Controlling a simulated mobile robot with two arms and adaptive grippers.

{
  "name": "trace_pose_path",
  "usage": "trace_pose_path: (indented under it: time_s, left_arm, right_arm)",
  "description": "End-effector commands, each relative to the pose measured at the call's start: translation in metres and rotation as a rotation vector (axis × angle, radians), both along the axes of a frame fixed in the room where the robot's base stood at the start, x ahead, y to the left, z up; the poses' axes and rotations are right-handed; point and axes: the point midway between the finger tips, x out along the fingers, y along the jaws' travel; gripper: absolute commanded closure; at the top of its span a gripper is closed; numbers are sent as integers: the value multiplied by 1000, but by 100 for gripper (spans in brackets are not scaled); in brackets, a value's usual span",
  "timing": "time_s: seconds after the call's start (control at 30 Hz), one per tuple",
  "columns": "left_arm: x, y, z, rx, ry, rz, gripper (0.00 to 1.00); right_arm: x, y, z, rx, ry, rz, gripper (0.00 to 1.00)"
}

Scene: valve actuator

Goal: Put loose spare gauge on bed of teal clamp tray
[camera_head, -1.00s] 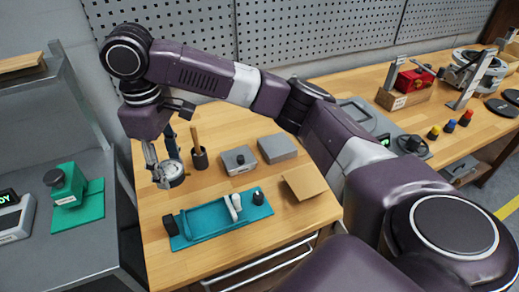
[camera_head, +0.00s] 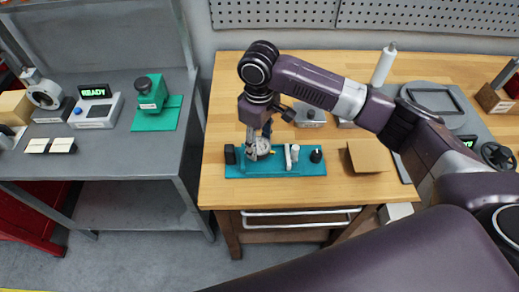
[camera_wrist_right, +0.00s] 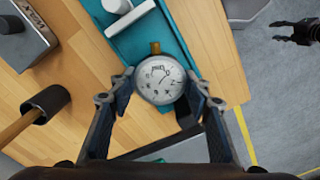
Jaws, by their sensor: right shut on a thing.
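The spare gauge (camera_head: 262,147), round with a white dial and a brass stem, is gripped by my right gripper (camera_head: 257,143). In the wrist view the gauge (camera_wrist_right: 160,80) sits between the two fingertips, dial facing the camera. The teal clamp tray (camera_head: 312,170) lies near the front of the wooden bench, with a black block at each end and white clamp parts near its middle. The gauge is over the tray's left part; contact cannot be told. The tray (camera_wrist_right: 145,38) also shows in the wrist view. My left gripper (camera_wrist_right: 273,31) appears there at upper right, its fingers apart.
A brown pad (camera_head: 369,156) lies right of the tray. A grey block (camera_head: 310,117) stands behind it. In the wrist view a dark cup (camera_wrist_right: 45,100) holds a wooden handle. A grey side table with a green fixture (camera_head: 152,95) stands left, across a gap.

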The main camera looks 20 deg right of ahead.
Motion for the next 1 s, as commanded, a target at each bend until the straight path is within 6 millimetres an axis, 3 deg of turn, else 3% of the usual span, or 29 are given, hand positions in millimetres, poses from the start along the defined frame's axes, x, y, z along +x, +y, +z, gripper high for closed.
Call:
trace_pose_path:
  time_s: [0.33,0.73,0.77,0.83,1.0]
  left_arm:
    - [-2,-4,8,-4,2,-2,60]
    - [-3,-3,9,-3,4,-1,60]
    - [-3,-3,9,-3,4,-1,60]
    - [-3,-3,8,-3,4,0,60]
    - [-3,-2,8,-1,4,0,60]
  right_arm:
    - [0,0,-41,0,-1,-1,90]
    - [0,0,-47,1,-2,0,90]
    - [0,0,-48,1,-1,1,54]
    - [0,0,-48,1,-2,1,48]
    - [0,0,-48,1,-2,0,48]
